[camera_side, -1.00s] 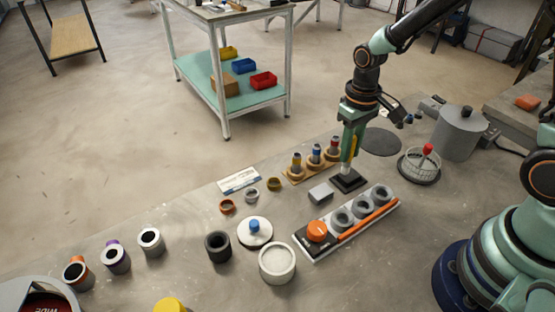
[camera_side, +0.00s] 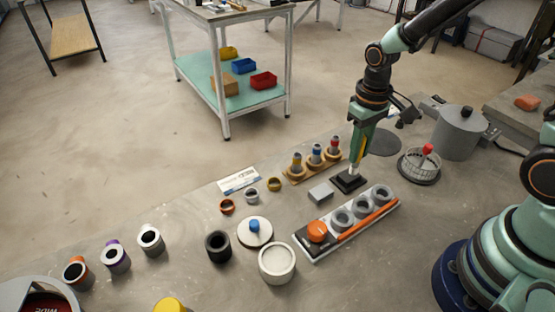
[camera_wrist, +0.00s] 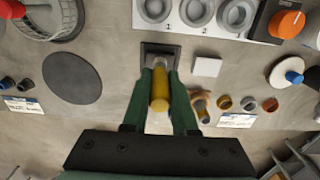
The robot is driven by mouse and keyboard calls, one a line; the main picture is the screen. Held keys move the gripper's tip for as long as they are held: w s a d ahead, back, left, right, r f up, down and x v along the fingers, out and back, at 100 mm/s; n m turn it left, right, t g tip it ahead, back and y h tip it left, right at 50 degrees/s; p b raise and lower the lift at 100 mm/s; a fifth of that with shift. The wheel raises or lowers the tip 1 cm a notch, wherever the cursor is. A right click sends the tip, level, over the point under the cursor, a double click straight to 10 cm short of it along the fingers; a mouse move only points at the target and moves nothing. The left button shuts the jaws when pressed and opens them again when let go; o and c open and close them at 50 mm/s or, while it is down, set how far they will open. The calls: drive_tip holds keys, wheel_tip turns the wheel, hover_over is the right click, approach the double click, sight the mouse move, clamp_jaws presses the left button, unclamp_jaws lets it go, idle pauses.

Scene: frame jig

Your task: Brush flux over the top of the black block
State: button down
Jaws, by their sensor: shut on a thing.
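The black block (camera_side: 348,181), a low dark square, lies on the bench in the side view. In the wrist view it shows just beyond my fingertips (camera_wrist: 149,48). My gripper (camera_side: 356,160) points down, shut on a yellow-handled brush (camera_wrist: 159,92). The brush's pale tip (camera_side: 353,173) is at the top of the block, toward its right side in the side view. I cannot tell whether it touches. Any flux on the block's top is too small to make out.
A pale grey block (camera_side: 320,194) lies left of the black block. A wooden rack (camera_side: 312,165) with coloured-topped items stands behind. In front is a tray (camera_side: 302,243) with grey rings and an orange knob. A dark disc (camera_side: 385,143) and wire basket (camera_side: 420,164) are at right.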

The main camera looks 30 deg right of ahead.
drive_tip(key=shift+d, duration=0.85)
drive_tip(key=a, duration=0.3)
drive_tip(key=shift+a+r, duration=0.1)
drive_tip(key=shift+a, duration=0.05)
drive_tip(key=shift+w+d, duration=0.4)
drive_tip(key=shift+d, duration=0.45)
drive_tip(key=shift+w+d, duration=0.4)
drive_tip(key=shift+d, duration=0.4)
drive_tip(key=shift+a, duration=1.7)
drive_tip(key=shift+s+d, duration=0.4)
drive_tip(key=shift+d, duration=0.4)
drive_tip(key=shift+s+d, duration=0.4)
drive_tip(key=shift+d, duration=0.35)
drive_tip(key=shift+a, duration=1.55)
drive_tip(key=d, duration=0.3)
drive_tip(key=shift+d, duration=0.2)
drive_tip(key=shift+a, duration=1.55)
drive_tip(key=shift+a+r, duration=0.15)
drive_tip(key=shift+r, duration=0.1)
drive_tip(key=shift+f, duration=0.1)
wheel_tip(320, 180, up, 6)
